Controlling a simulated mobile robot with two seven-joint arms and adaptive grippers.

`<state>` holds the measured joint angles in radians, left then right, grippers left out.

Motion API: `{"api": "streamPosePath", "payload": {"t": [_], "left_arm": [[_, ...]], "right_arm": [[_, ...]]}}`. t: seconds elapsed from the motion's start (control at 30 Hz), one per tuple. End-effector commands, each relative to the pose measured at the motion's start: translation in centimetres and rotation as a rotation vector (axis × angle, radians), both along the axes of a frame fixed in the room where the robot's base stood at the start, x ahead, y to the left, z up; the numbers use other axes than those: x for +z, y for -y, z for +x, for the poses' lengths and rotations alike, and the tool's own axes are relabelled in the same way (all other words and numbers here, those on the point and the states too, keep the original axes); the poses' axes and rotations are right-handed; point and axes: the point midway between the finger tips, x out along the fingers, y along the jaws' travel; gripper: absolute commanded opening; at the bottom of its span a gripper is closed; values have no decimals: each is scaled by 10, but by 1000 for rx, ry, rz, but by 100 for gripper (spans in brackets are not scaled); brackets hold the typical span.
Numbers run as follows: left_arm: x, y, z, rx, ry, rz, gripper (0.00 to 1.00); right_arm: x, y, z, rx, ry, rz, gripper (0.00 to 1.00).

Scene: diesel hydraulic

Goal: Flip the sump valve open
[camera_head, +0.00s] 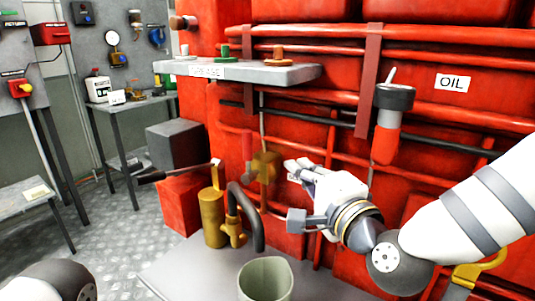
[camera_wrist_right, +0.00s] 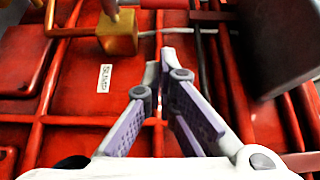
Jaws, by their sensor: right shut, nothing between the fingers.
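The sump valve shows as a brass block (camera_head: 265,167) on the red engine's pipework, with a red handle (camera_head: 247,148) that looks upright at its left. In the right wrist view the brass block (camera_wrist_right: 118,34) is at the top, left of my fingers, with part of its handle (camera_wrist_right: 110,9) cut by the frame edge. A white label (camera_wrist_right: 104,77), apparently reading SUMP, is beside it. My right gripper (camera_head: 291,168) is shut and empty, just right of the valve in the head view and apart from it. My left gripper is out of view.
A brass pump (camera_head: 212,217) with a dark curved spout and long lever stands below the valve. A pale green cup (camera_head: 266,280) is on the grey bench in front. A grey shelf (camera_head: 290,74) juts out above. A black-topped cylinder (camera_head: 394,97) hangs right.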

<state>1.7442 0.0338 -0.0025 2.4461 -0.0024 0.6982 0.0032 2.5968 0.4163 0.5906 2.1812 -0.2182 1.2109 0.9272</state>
Motion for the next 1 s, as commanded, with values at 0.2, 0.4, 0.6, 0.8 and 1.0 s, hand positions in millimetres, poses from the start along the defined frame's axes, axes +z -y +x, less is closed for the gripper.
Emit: {"api": "streamPosePath", "payload": {"t": [0.2, 0.4, 0.6, 0.8, 1.0], "left_arm": [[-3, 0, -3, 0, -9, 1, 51], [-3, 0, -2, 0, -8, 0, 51], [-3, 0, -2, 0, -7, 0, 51], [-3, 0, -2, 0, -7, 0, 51], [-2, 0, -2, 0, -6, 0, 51]], "right_arm": [[-2, -17, 46, -1, -1, -1, 0], [0, -43, 67, 2, 0, -1, 0], [0, -57, 74, 0, -1, 0, 0], [0, -58, 75, 0, -2, 0, 0], [0, -58, 75, -1, -3, -3, 0]]}}
